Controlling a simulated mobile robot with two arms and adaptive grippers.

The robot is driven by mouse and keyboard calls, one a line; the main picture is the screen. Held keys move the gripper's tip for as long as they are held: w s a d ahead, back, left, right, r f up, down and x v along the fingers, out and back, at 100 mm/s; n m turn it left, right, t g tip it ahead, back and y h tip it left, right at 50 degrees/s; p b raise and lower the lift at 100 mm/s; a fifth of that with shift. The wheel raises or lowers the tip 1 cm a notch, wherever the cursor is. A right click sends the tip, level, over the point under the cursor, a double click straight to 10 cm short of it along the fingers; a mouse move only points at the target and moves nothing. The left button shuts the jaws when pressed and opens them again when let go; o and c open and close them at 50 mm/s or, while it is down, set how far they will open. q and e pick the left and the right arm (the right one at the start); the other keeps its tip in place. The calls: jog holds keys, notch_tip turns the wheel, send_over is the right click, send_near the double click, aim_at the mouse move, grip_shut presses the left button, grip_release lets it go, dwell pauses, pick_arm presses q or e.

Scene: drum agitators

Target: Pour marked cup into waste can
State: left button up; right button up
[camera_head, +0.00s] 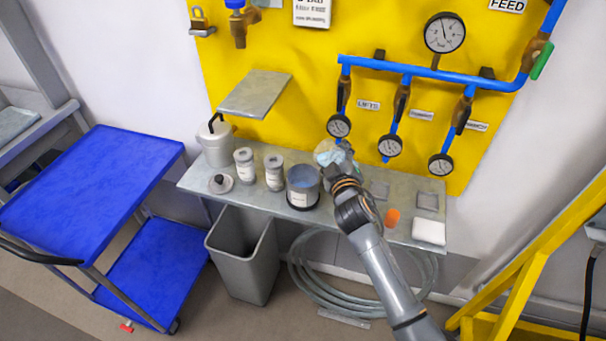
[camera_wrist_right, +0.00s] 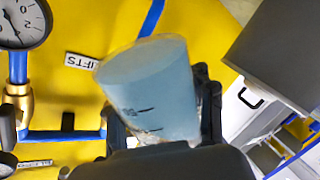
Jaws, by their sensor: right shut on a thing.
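A translucent cup (camera_wrist_right: 152,88) with dark marks on its side and pale blue contents is in the right wrist view. My right gripper (camera_wrist_right: 165,110) is shut on it, with fingers on both sides. In the head view the cup (camera_head: 328,152) is above the back of the grey shelf, near the gauges, partly hidden by my right gripper (camera_head: 338,165). The grey waste can (camera_head: 245,262) stands on the floor below the shelf's front edge, left of my right arm. Its visible inside looks dark. My left gripper is not in view.
The shelf (camera_head: 408,238) holds a dark pot with blue contents (camera_head: 303,187), two small labelled jars (camera_head: 244,166), a larger white container (camera_head: 216,142), an orange item (camera_head: 392,217) and a white block (camera_head: 428,232). A coiled hose (camera_head: 310,275) lies right of the can. A blue cart (camera_head: 95,185) stands left.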

jog(key=shift+r+n+h+p, duration=0.3)
jog(key=shift+r+n+p, duration=0.15)
jog(key=shift+n+p, duration=0.4)
dwell(0.3)
jog(key=shift+f, duration=0.3)
jog(key=shift+d+f+n+g+b, duration=0.1)
jog(key=shift+f+n+g+b, duration=0.2)
jog(key=shift+f+n+b, duration=0.45)
dwell(0.6)
jog(key=shift+f+n+h+p, duration=0.4)
jog(key=shift+n+h, duration=0.1)
jog(key=shift+n, duration=0.1)
dwell(1.3)
jog(key=shift+a+r+n+p, duration=0.35)
jog(key=shift+r+p, duration=0.25)
jog(key=shift+a+r+n+p, duration=0.35)
jog(key=shift+r+p, duration=0.25)
dwell(0.6)
jog(key=shift+a+r+n+h+p, duration=0.15)
jog(key=shift+r+n+h+p, duration=0.2)
jog(key=shift+n+h+p, duration=0.25)
dwell(0.9)
